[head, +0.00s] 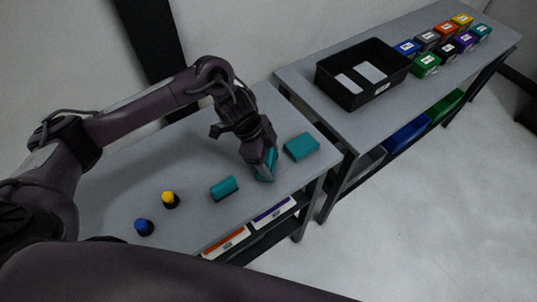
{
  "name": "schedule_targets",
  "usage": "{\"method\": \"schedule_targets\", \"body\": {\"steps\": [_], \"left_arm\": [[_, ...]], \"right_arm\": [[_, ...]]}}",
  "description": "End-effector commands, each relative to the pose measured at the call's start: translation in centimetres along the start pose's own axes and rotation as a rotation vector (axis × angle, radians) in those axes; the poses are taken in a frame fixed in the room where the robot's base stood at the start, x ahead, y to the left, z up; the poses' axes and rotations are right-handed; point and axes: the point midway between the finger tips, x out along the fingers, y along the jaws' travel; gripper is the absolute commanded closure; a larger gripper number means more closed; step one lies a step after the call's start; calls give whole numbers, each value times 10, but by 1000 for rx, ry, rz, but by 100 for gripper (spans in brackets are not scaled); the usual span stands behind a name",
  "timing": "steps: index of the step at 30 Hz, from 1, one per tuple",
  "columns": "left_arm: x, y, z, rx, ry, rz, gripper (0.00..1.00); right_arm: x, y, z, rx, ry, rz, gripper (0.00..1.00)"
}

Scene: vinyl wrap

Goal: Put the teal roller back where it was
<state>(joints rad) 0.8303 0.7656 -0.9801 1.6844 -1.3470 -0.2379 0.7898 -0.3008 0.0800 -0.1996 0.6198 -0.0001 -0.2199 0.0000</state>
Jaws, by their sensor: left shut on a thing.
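My left gripper (262,172) points down over the near grey table and is shut on a teal piece (266,160), which its fingers partly hide. I cannot tell for sure whether this piece is the roller, or whether it touches the table. A short teal piece (224,188) lies just left of the gripper. A larger teal block (301,147) lies to its right, near the table's right end. My right gripper is not in view.
A yellow-topped piece (170,199) and a blue-topped one (144,227) stand at the table's left. Labelled drawers or bins (273,212) sit under its front edge. A second table holds a black tray (378,97) and several coloured labelled boxes (426,64).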

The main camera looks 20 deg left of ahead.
Motion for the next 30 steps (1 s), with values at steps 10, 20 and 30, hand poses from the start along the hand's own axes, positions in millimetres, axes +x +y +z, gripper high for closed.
{"method": "schedule_targets", "body": {"steps": [10,20,30], "left_arm": [[5,0,4,-3,-4,-1,47],[14,1,9,-5,-10,3,66],[13,0,7,-3,-6,1,8]], "right_arm": [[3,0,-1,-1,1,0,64],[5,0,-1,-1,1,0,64],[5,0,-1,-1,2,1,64]]}}
